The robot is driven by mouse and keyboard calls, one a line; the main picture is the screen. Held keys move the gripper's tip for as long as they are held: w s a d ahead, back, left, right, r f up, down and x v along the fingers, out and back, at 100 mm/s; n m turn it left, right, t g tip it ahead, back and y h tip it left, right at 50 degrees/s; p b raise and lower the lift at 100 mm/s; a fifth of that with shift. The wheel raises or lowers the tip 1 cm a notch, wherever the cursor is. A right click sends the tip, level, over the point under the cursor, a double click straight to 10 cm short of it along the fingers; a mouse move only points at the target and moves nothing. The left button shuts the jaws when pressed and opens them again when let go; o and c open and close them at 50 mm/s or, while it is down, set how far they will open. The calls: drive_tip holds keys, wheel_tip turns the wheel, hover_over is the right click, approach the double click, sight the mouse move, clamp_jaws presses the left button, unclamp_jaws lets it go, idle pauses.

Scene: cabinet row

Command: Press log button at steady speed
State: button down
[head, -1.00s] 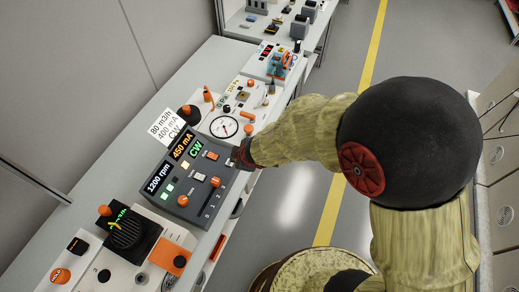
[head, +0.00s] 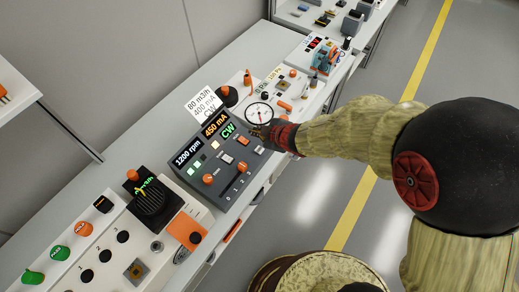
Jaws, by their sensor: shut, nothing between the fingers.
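A dark grey control panel (head: 226,193) on the bench has lit displays reading 1200 rpm, 450 mA and CW. It carries orange knobs, an orange button (head: 242,140) and several pale buttons, among them a white button (head: 228,158). The small labels are too small to read, so I cannot tell which is the log button. My gripper (head: 264,132) is shut and empty at the panel's upper right corner, close to the round gauge. Its fingertips are small and dark, and I cannot tell whether they touch the panel.
A white card (head: 205,104) reading 80 m3/h, 400 mA, CW stands behind the panel. A round white gauge (head: 258,114) is beside my gripper. A white unit (head: 92,250) with green and orange buttons is at lower left. Floor (head: 310,205) right of the bench is open.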

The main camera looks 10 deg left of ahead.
sight(258, 151)
drive_tip(key=shift+f+b, duration=3.8)
drive_tip(key=shift+f, duration=0.45)
drive_tip(key=shift+f, duration=0.15)
drive_tip(key=shift+f, duration=0.25)
drive_tip(key=shift+f+b, duration=0.45)
drive_tip(key=shift+b, duration=0.15)
drive_tip(key=shift+r+p, duration=0.9)
wheel_tip(258, 151, up, 5)
drive_tip(key=p, duration=0.5)
